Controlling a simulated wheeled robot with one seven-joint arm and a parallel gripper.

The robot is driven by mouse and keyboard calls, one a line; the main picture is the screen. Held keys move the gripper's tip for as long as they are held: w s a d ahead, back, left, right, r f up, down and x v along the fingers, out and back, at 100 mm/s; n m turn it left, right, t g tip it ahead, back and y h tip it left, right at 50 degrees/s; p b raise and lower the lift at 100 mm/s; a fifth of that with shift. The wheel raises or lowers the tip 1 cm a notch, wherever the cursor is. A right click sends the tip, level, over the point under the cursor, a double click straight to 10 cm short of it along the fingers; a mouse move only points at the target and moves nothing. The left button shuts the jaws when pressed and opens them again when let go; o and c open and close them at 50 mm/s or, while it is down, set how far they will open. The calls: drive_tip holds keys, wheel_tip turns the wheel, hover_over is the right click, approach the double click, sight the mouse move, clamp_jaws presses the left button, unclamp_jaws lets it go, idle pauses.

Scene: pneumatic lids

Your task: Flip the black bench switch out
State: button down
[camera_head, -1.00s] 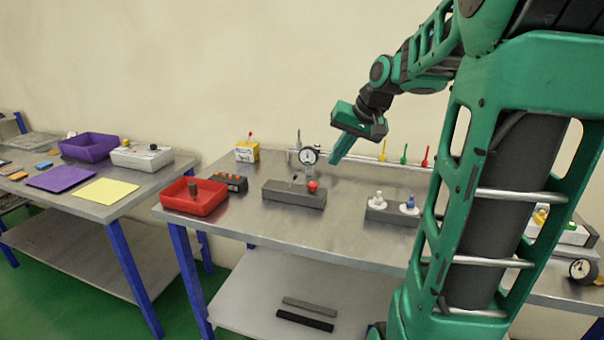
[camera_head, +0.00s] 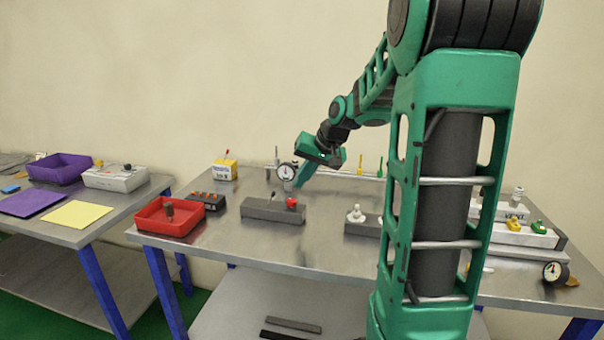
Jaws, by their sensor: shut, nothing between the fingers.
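A grey block (camera_head: 262,211) on the metal bench carries a small thin dark lever (camera_head: 273,196) and a red knob (camera_head: 291,202). The lever looks like a switch, but it is too small to tell its position. A black box with orange buttons (camera_head: 206,200) stands left of the block, so I cannot be sure which is the black bench switch. My gripper (camera_head: 299,185) is shut and empty. Its teal fingers point down and left, above the bench near the red knob and beside the gauge (camera_head: 286,172).
A red tray (camera_head: 150,219) with a dark cylinder and a yellow box (camera_head: 224,171) stand at left. Yellow and green levers line a rail behind. My arm hides part of the bench.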

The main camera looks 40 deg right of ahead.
drive_tip(key=x, duration=0.3)
drive_tip(key=shift+f, duration=0.2)
drive_tip(key=shift+w+a+f, duration=0.1)
drive_tip(key=shift+w+a, duration=0.7)
drive_tip(key=shift+a, duration=0.2)
drive_tip(key=shift+w+a+f, duration=0.15)
drive_tip(key=shift+w+a, duration=0.35)
